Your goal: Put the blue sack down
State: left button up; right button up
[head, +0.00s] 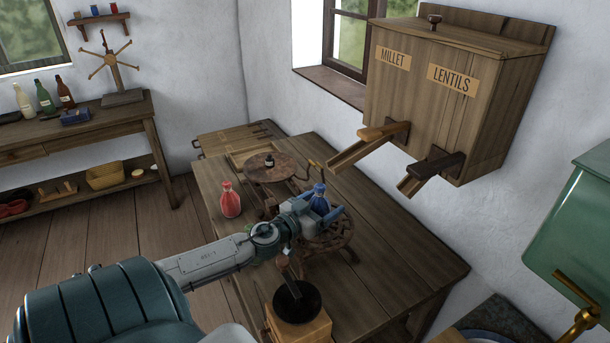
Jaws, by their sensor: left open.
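The blue sack (319,200) stands upright over a dark round openwork stand (338,238) on the wooden table. My left gripper (325,212) reaches in from the left with its fingers open around the sack's lower part. The fingers hide the sack's base, so I cannot tell what it rests on or whether a finger touches it. A red sack (230,199) stands upright on the table to the left. My right gripper is not in view.
A round wooden disc (262,172) bearing a small dark object lies behind. A wooden box with a dark bowl (297,301) stands near the front. A wall dispenser (440,100) labelled millet and lentils has two chutes over the table. The table's right part (405,258) is clear.

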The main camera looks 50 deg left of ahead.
pick_arm(q)
jog(key=shift+s+f+b, duration=0.3)
jog(key=shift+s+b, duration=0.05)
jog(key=shift+s, duration=0.1)
jog(key=s+b, duration=0.2)
jog(key=s, duration=0.2)
jog(key=shift+s+r, duration=0.1)
jog(key=shift+s, duration=0.2)
jog(key=s, duration=0.1)
jog(key=s+p, duration=0.1)
jog(key=s, duration=0.1)
jog(key=s+p, duration=0.1)
jog(key=shift+s+r, duration=0.25)
jog(key=shift+s, duration=0.1)
jog(key=shift+s+p, duration=0.3)
jog(key=shift+s, duration=0.45)
jog(key=shift+a+f, duration=0.1)
